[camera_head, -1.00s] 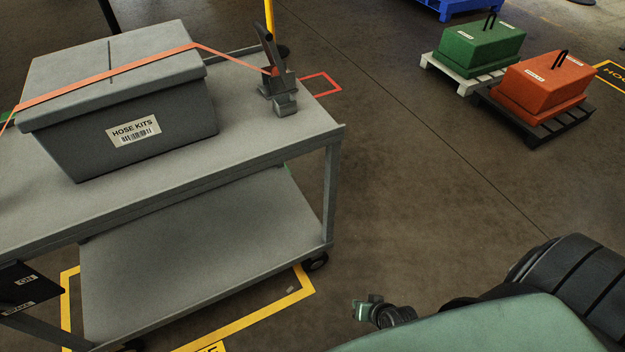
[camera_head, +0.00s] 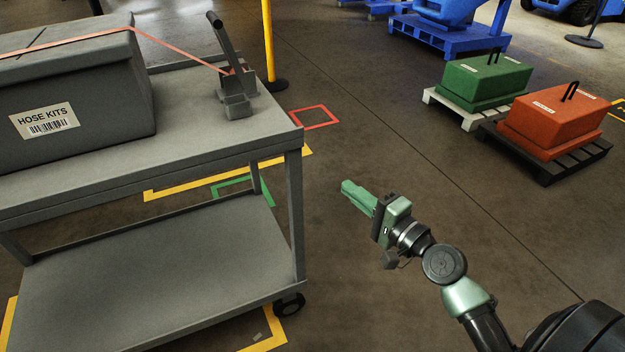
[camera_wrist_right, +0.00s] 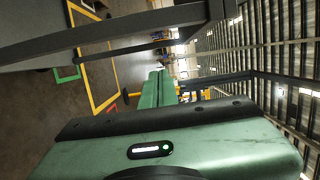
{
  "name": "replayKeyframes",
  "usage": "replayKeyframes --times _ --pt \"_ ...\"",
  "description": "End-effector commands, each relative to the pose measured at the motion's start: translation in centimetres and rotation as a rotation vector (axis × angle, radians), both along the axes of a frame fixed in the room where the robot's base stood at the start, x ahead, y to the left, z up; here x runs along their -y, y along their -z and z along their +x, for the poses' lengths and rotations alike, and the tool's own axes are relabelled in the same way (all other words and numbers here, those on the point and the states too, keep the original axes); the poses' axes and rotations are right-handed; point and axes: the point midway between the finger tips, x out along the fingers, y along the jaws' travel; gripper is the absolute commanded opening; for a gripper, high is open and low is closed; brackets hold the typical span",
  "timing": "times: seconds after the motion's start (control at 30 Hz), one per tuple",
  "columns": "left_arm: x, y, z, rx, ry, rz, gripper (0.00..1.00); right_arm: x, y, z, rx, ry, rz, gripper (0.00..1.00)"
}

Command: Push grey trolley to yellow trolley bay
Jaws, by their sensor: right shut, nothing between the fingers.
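The grey trolley (camera_head: 228,248) stands upright at the left of the head view, its left part cut off. Its top shelf carries a grey HOSE KITS box (camera_head: 85,95) under an orange strap. Yellow floor lines show at its front lower corner (camera_head: 270,341) and behind it (camera_head: 228,174). I cannot tell whether they belong to one bay. My right gripper (camera_head: 350,191) is shut and empty, to the right of the trolley and apart from it in the picture. In the right wrist view its fingers (camera_wrist_right: 156,88) are together, with the trolley's edge (camera_wrist_right: 100,35) at upper left. My left gripper is out of view.
A strap ratchet (camera_head: 235,90) sits on the trolley top. Red (camera_head: 314,117) and green (camera_head: 240,184) floor markings lie beyond. Green (camera_head: 487,80) and orange (camera_head: 555,118) weights sit on pallets at right. A yellow post (camera_head: 269,45) stands behind. Open floor lies between trolley and pallets.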

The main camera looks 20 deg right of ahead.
Motion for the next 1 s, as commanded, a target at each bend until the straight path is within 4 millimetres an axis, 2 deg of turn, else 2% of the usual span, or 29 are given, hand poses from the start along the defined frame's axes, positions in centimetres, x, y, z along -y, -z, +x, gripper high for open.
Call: replayKeyframes --times 0.13,0.4,0.5,0.63,1.0 --pt "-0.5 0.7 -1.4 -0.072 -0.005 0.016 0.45 -0.8 -0.3 3.0 0.004 0.000 0.003 0.00" --pt "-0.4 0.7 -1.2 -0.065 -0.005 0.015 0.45 -2.4 -0.1 7.9 0.000 -0.001 0.003 0.00" --pt "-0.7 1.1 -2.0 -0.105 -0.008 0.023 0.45 -4.1 0.0 7.6 -0.002 -0.001 0.004 0.00" --pt "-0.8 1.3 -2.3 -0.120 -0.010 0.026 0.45 -5.4 0.0 7.6 -0.001 0.000 0.002 0.00" --pt "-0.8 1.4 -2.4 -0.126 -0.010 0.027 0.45 -5.9 0.1 7.6 -0.002 0.000 -0.001 0.00"
